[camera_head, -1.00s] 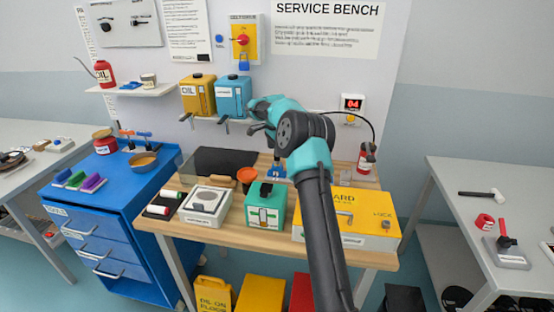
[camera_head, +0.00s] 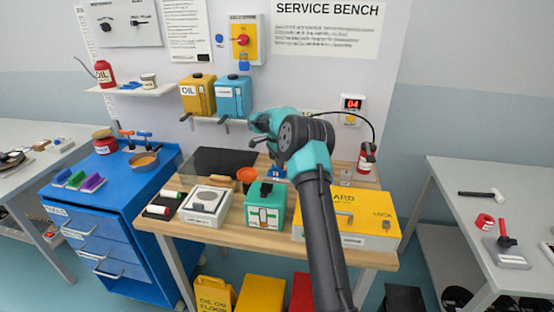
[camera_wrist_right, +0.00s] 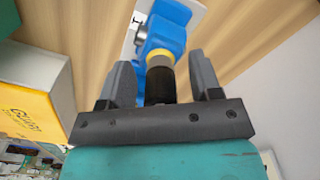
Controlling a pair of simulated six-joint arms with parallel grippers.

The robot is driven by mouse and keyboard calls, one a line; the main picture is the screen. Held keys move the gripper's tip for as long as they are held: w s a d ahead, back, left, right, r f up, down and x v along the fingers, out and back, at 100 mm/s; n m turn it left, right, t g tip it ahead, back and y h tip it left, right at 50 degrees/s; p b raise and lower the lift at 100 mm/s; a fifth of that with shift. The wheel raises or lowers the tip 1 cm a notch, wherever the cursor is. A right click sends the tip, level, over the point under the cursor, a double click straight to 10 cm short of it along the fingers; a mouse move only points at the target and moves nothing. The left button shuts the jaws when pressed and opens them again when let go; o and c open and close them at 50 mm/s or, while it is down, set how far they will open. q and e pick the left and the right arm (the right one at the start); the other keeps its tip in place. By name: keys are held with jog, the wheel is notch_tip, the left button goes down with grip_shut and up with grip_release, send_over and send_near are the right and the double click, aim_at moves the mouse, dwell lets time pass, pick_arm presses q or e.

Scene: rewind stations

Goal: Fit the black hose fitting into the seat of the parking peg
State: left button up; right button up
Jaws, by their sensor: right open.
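In the right wrist view, the black hose fitting (camera_wrist_right: 161,86) stands between the two fingers of my right gripper (camera_wrist_right: 160,76). The gripper is open, with a gap visible on either side of the fitting. The fitting's far end meets a yellow ring (camera_wrist_right: 160,58) on the blue parking peg (camera_wrist_right: 167,32). How deep it sits in the seat is hidden. In the head view the blue peg (camera_head: 277,172) shows low behind the green box, and my right arm covers the fitting and fingers. My left gripper is not in view.
A green box (camera_head: 266,207) and a yellow case (camera_head: 350,222) stand at the bench front. A white tray (camera_head: 204,206) is to their left. A thin black hose (camera_head: 372,130) arcs on the right near a red container (camera_head: 366,158). Blue and yellow cans sit on the shelf behind.

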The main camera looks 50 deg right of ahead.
dwell(0.3)
grip_shut()
dwell(0.4)
jog(key=shift+r, duration=0.1)
notch_tip(320, 180, up, 10)
jog(key=shift+f, duration=0.1)
dwell(0.3)
dwell(0.4)
